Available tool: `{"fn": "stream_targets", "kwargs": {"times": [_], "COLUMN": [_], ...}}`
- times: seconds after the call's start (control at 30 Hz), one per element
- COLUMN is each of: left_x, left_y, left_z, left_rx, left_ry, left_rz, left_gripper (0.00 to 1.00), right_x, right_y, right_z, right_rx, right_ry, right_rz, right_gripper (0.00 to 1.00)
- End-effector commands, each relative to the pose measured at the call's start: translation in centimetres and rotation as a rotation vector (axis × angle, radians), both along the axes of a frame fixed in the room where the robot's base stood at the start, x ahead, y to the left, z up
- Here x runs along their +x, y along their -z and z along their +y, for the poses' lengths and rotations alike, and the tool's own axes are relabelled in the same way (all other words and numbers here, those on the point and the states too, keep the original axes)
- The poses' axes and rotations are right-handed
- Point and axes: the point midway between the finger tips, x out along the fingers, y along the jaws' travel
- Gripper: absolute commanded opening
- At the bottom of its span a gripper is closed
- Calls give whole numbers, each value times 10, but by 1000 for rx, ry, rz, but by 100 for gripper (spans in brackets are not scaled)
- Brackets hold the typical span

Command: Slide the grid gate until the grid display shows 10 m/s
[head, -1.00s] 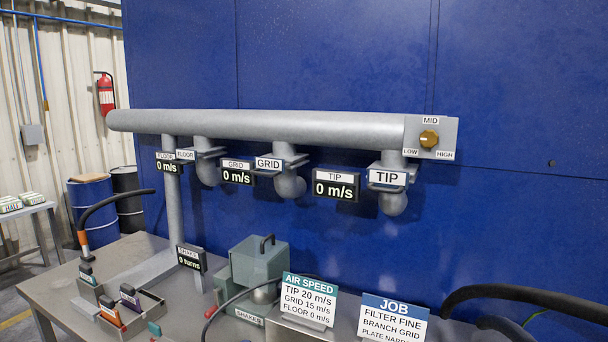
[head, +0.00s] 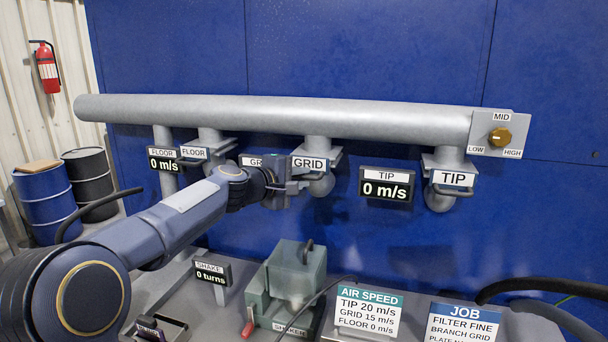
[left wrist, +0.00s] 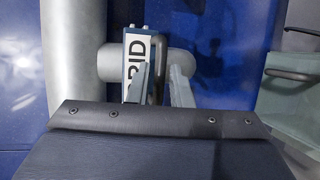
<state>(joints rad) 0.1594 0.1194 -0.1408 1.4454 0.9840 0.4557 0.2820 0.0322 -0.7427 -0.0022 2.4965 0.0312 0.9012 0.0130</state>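The grid gate with its GRID label (head: 310,164) sits on the middle branch pipe under the long duct. My left gripper (head: 300,188) is right at it, from the front left. In the left wrist view the two fingers (left wrist: 161,88) stand apart, with the gate's dark handle (left wrist: 158,62) between them; I cannot see both fingers touching it. The GRID label (left wrist: 134,58) lies just behind the left finger. The grid display (head: 254,161) is mostly hidden by my gripper, so its reading cannot be seen. My right gripper is not in view.
The floor display (head: 164,164) and tip display (head: 386,187) both read 0 m/s. The dial (head: 500,137) is at upper right. The air speed card (head: 368,312) lists grid 15 m/s. The shaker (head: 290,283) stands on the bench below my arm.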

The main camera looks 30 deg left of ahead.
Motion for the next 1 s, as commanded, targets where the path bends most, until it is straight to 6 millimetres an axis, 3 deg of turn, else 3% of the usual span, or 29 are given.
{"fn": "stream_targets", "kwargs": {"times": [0.17,0.43,0.6,0.8,1.0], "left_x": [14,15,15,15,-2], "left_y": [2,3,3,3,3], "left_z": [-3,-3,-3,-3,-6], "left_rx": [1,1,1,1,1], "left_ry": [0,1,1,0,0], "left_rz": [0,-1,0,0,-3], "left_gripper": [19,19,0,0,0], "right_x": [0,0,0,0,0], "right_y": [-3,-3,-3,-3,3], "right_z": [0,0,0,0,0], "right_rx": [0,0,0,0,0], "right_ry": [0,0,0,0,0], "right_rz": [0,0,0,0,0], "right_gripper": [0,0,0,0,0]}}
